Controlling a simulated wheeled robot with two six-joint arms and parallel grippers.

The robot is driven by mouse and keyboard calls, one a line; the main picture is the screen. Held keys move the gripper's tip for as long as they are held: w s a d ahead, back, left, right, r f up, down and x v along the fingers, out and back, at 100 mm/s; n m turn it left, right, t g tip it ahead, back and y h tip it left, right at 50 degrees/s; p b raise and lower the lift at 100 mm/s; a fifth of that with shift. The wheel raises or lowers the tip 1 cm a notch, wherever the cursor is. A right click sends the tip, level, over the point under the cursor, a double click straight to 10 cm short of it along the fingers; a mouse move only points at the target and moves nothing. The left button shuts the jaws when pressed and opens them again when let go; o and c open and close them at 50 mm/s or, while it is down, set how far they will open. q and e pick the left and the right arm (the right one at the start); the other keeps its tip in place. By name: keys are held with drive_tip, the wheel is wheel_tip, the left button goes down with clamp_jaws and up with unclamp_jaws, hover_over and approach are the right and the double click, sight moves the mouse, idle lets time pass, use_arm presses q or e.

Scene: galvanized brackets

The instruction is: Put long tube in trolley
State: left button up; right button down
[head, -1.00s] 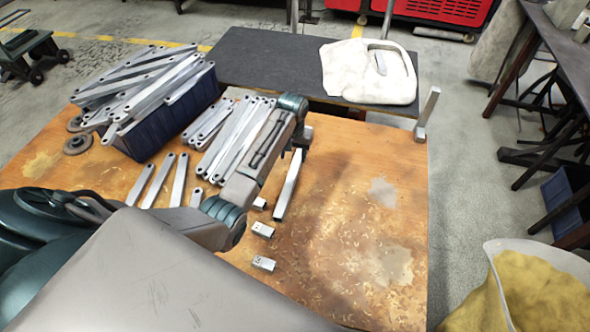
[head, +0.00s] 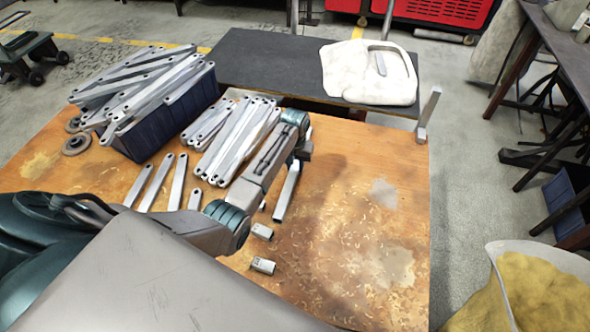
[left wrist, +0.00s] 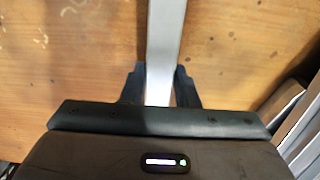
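A long grey metal tube (head: 286,192) lies on the wooden table, right of the flat bars. My left gripper (head: 300,155) is over its far end, its fingers mostly hidden in the head view. In the left wrist view the tube (left wrist: 165,35) runs between the two dark fingers of the left gripper (left wrist: 161,72), one on each side; they look slightly apart from it. A dark flat-topped platform (head: 265,65) behind the table may be the trolley. A green wheeled cart (head: 28,52) stands at the far left. My right gripper is out of view.
A blue bin (head: 170,125) heaped with flat bars stands at the table's left. More bars (head: 235,140) lie beside it. Short metal blocks (head: 263,265) lie nearer. A metal post (head: 427,117) stands at the right corner. A pale bag (head: 370,70) lies on the platform. The table's right is clear.

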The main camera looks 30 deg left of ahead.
sight(295, 169)
use_arm(q)
drive_tip(key=shift+w+r, duration=0.1)
drive_tip(key=shift+r, duration=0.1)
clamp_jaws()
